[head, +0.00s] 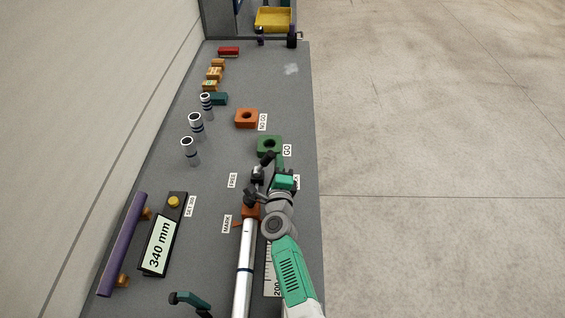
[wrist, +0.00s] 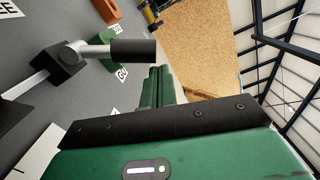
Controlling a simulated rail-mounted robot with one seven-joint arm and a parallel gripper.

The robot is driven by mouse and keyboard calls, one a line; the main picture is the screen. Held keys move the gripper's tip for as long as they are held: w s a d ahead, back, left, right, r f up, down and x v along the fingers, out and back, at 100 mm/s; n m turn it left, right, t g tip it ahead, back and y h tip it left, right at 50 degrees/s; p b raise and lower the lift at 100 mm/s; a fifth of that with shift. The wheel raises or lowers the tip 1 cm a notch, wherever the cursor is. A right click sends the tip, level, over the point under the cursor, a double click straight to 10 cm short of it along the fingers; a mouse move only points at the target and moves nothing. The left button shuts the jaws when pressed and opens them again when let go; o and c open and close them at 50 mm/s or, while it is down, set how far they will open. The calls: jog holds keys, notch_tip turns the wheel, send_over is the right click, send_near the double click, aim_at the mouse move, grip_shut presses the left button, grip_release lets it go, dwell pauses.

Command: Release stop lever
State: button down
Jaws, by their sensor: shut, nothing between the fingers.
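The stop lever (head: 266,159) has a black grip on a silver arm, rising from a black block near the FREE label (head: 232,180). In the wrist view the lever's grip (wrist: 133,49) lies across the picture, at the upper left of my fingers. My gripper (head: 280,163) is just right of the lever in the head view. In the wrist view my gripper (wrist: 160,72) has its two green fingers together and empty. The fingertips are close to the grip's end; I cannot tell whether they touch it. My arm hides part of the bench around the lever.
A silver tube (head: 243,270) lies along the bench near the MARK label (head: 227,224). A green GO block (head: 269,145) and an orange NO GO block (head: 247,118) stand beyond the lever. A display (head: 160,247) reads 340 mm. Open floor is to the right.

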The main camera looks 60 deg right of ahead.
jog(key=shift+w+a+r+n+p, duration=0.3)
jog(key=shift+w+r+n+p, duration=0.4)
jog(key=shift+n+p, duration=0.15)
jog(key=shift+w+a+r+n+p, duration=0.1)
jog(key=shift+w+a+n+p, duration=0.25)
jog(key=shift+n, duration=0.3)
jog(key=shift+d, duration=0.1)
jog(key=s+a+p, duration=0.5)
jog(key=s+a, duration=0.2)
jog(key=s, duration=0.1)
jog(key=shift+s+a+p, duration=0.3)
jog(key=shift+s, duration=0.1)
